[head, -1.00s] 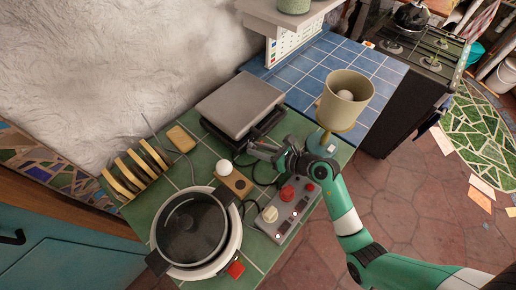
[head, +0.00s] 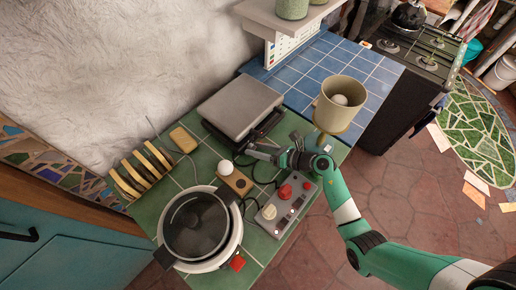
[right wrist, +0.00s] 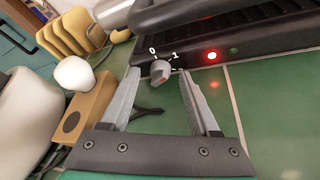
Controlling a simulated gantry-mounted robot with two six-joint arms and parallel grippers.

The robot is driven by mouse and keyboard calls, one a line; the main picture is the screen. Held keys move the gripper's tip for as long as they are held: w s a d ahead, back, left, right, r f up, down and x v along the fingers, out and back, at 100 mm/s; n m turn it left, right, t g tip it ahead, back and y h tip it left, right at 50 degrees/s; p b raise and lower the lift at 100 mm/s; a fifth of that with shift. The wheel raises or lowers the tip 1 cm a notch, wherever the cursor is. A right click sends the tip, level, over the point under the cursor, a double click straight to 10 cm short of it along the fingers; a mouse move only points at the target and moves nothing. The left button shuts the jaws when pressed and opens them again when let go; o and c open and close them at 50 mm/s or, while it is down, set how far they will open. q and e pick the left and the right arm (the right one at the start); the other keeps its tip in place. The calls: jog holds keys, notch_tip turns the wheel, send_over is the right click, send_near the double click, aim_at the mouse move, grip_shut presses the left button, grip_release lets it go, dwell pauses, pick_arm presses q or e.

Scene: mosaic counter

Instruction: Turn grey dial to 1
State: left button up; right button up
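The grey dial (right wrist: 160,72) sits on the front of the dark contact grill (right wrist: 265,35), between the printed marks 0 and 1. My right gripper (right wrist: 160,77) is open, with one finger on each side of the dial and a gap visible on both sides. In the head view, my right gripper (head: 254,152) is at the front edge of the grill (head: 240,105), and the dial is too small to make out. My left gripper is not in view.
A red light (right wrist: 211,56) glows right of the dial. A wooden block with a white knob (head: 226,168) stands close to the gripper. A grey control box (head: 286,205), a pot (head: 198,226), a toast rack (head: 140,172) and a lamp (head: 340,105) stand around.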

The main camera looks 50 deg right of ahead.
jog(key=shift+r, duration=0.1)
jog(key=shift+s+d+r, duration=0.15)
jog(key=shift+s, duration=0.2)
jog(key=p+v, duration=0.3)
jog(key=v, duration=0.7)
jog(key=shift+s, duration=0.45)
jog(key=shift+r, duration=0.1)
